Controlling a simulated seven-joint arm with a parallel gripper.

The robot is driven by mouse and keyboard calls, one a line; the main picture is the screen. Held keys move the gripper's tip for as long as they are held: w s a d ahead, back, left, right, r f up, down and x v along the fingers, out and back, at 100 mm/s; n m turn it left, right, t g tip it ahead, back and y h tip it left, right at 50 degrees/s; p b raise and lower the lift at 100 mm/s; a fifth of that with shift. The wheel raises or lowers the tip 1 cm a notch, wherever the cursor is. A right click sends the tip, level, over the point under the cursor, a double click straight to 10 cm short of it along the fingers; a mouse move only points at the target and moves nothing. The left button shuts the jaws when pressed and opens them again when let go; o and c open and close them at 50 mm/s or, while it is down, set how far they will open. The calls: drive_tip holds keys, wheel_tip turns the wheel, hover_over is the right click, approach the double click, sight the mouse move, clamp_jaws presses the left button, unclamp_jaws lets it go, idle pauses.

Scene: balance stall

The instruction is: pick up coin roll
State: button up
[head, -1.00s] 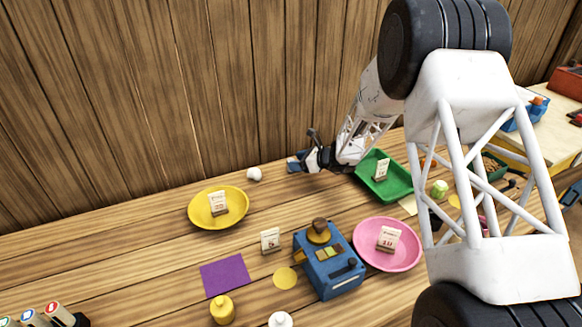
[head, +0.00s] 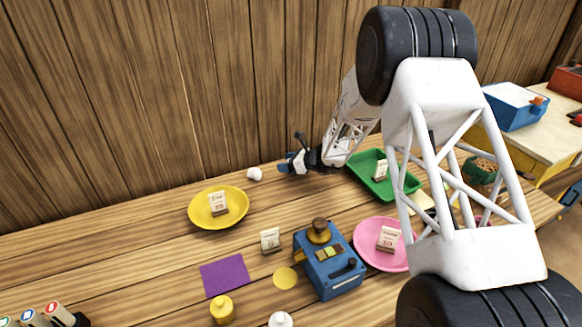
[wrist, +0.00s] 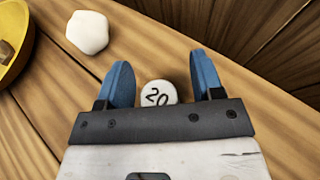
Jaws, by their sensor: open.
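My gripper (head: 285,163) is at the back of the counter near the wooden wall, left of the green tray (head: 407,188). In the wrist view my gripper (wrist: 161,65) is open, with its two blue fingers apart.
A white lump (wrist: 88,32) lies just beyond the left finger; it also shows in the head view (head: 254,174). A yellow dish (head: 200,215) stands to its left. A blue device (head: 335,275) and a pink dish (head: 370,240) stand nearer the front.

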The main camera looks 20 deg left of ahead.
idle(0.4)
clamp_jaws()
drive_tip(key=shift+r, duration=0.15)
drive_tip(key=shift+r, duration=0.75)
wheel_tip(320, 180, up, 2)
drive_tip(key=shift+r, duration=0.1)
drive_tip(key=s+d, duration=0.3)
drive_tip(key=s, duration=0.1)
drive_tip(key=s+d, duration=0.2)
drive_tip(key=s, duration=0.3)
drive_tip(key=s+d+r, duration=0.1)
drive_tip(key=s+d, duration=0.2)
drive_tip(key=s, duration=0.1)
drive_tip(key=shift+s+d, duration=0.25)
drive_tip(key=shift+d, duration=0.05)
